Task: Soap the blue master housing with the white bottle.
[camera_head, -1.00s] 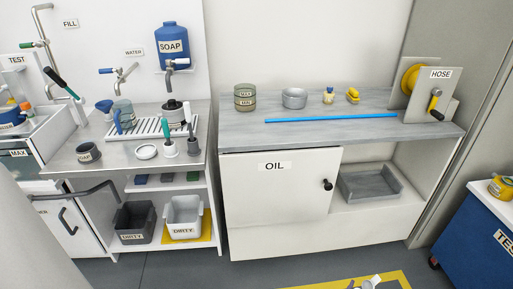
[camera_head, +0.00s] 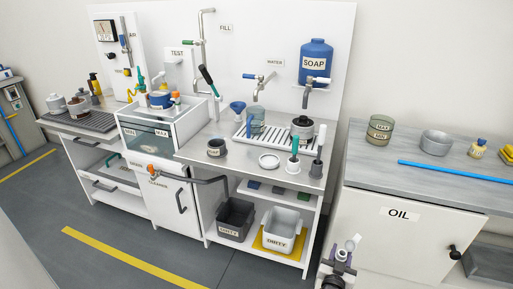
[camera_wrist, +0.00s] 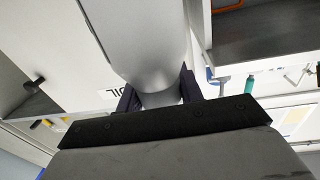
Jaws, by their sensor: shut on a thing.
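My gripper (camera_head: 341,258) is low at the front, before the left end of the oil cabinet. It is shut on a small white item (camera_head: 352,243). In the wrist view a pale grey-white rounded body, likely the white bottle (camera_wrist: 148,45), narrows to a neck between my dark fingers (camera_wrist: 160,98). A blue round part, possibly the blue master housing (camera_head: 160,99), sits at the clear TEST tank at left. Its details are too small to tell. My gripper is well apart from it.
The oil cabinet (camera_head: 390,235) is at right. Open grey floor lies at front left.

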